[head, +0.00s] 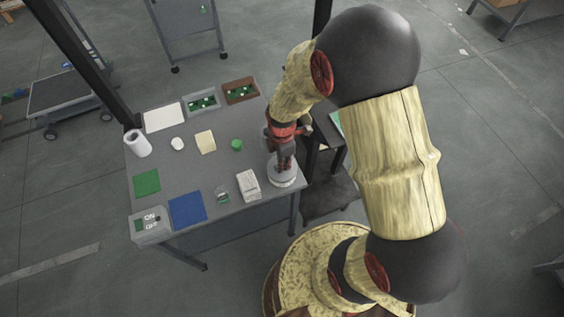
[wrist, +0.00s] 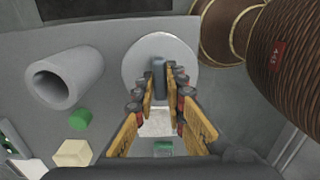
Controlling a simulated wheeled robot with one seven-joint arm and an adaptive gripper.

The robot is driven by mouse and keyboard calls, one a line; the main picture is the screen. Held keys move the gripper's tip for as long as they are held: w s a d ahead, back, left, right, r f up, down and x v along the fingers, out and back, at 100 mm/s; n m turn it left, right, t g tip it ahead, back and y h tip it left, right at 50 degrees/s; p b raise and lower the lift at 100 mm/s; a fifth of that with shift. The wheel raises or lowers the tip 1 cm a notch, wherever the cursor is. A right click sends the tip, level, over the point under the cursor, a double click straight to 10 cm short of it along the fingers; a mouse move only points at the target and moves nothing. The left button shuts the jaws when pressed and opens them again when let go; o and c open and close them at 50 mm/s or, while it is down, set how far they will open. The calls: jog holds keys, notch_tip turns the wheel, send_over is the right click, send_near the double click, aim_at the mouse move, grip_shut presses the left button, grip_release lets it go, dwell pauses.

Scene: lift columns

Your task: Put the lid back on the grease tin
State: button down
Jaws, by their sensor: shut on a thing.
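My gripper (head: 284,165) is at the right end of the grey table. In the wrist view its two fingers (wrist: 164,82) are shut on the grey knob of a round, pale grey lid (wrist: 138,62). In the head view the lid (head: 291,181) shows below the fingers. I cannot tell whether it touches what is beneath. A grey, open-topped hollow cylinder (wrist: 72,72), which looks like the grease tin, stands apart from the lid, left of it in the wrist view. In the head view my arm seems to hide it.
Near the gripper are a stack of white cloths (head: 248,185), a green round thing (head: 237,144) and a small clear-and-green item (head: 222,194).

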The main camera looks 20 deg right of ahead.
jog(key=c, duration=1.8)
grip_release()
jog(key=o, duration=0.5)
jog(key=shift+o, duration=0.2)
jog(key=shift+r+p, duration=2.65)
jog(key=shift+r, duration=0.9)
jog(key=c, duration=0.4)
grip_shut()
